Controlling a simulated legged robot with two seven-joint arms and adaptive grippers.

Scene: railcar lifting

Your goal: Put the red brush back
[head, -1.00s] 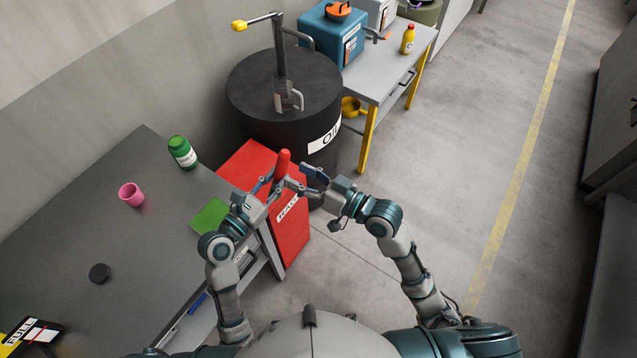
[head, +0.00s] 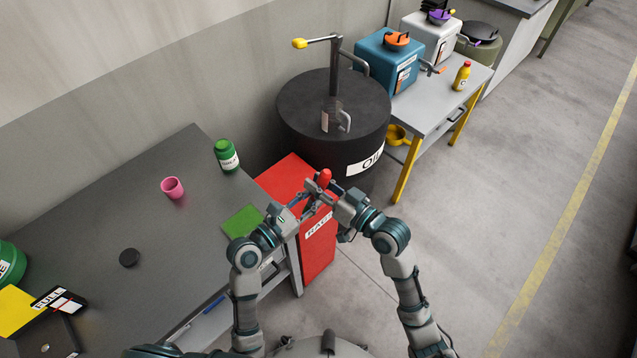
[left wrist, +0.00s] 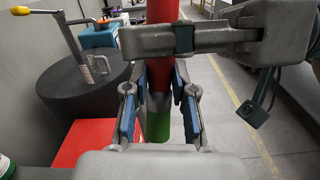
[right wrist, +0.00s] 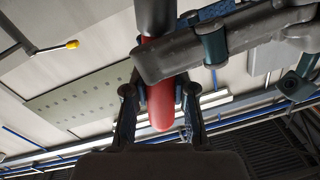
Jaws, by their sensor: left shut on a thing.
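The red brush (head: 325,175) is upright between my two grippers, in front of the red box. In the left wrist view its red shaft (left wrist: 161,75) runs down to a grey band and a green lower part. My left gripper (head: 312,207) is shut on the brush. My right gripper (head: 331,195) has its fingers on either side of the red rounded end (right wrist: 161,105), which shows in the right wrist view. Whether they grip it I cannot tell. The brush's lower end is mostly hidden by my grippers in the head view.
A black oil drum (head: 310,105) stands behind. The floor at right is clear.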

